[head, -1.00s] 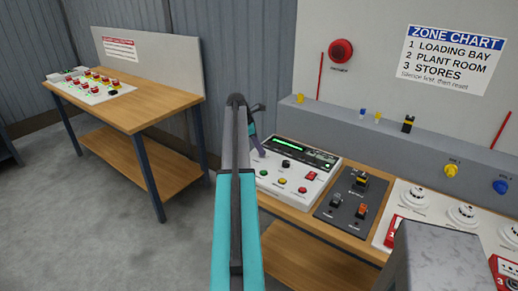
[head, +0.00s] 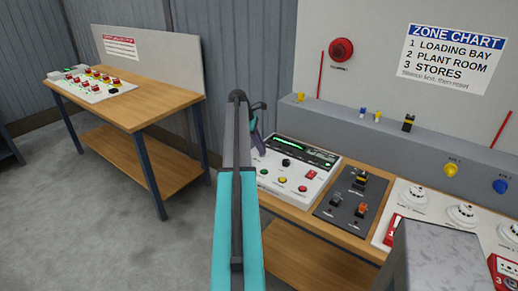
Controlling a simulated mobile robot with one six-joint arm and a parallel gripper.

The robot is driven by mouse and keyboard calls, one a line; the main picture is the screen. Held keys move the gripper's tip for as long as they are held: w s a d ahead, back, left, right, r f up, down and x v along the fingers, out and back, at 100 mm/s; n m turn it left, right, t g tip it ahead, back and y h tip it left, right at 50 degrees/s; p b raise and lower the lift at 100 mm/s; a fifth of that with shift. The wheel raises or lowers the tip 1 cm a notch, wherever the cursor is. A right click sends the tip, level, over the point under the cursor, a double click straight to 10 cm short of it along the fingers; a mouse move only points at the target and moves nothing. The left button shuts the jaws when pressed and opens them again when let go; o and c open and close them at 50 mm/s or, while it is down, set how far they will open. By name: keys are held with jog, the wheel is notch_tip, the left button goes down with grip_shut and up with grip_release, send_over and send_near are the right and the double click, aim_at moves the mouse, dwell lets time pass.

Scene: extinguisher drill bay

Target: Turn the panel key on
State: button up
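The white control panel (head: 322,184) sits on the wooden bench, with a lit green display and several coloured buttons. A small dark knob (head: 286,162) on its face looks like the key switch; which way it points is too small to tell. My gripper (head: 260,147) is at the panel's left back edge, left of the knob and apart from it in the picture. My arm hides part of the gripper, and its finger opening cannot be made out.
A dark switch plate (head: 353,199) with black and orange switches lies right of the panel. White detectors (head: 462,215) stand further right. A grey ledge (head: 440,150) with small coloured pegs runs behind. Another table (head: 160,105) with a button board stands at the left.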

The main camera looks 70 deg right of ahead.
jog(key=shift+a, duration=0.1)
jog(key=shift+w, duration=0.1)
jog(key=b+v, duration=0.3)
jog(key=v, duration=1)
jog(key=shift+r, duration=0.4)
jog(key=shift+w, duration=0.15)
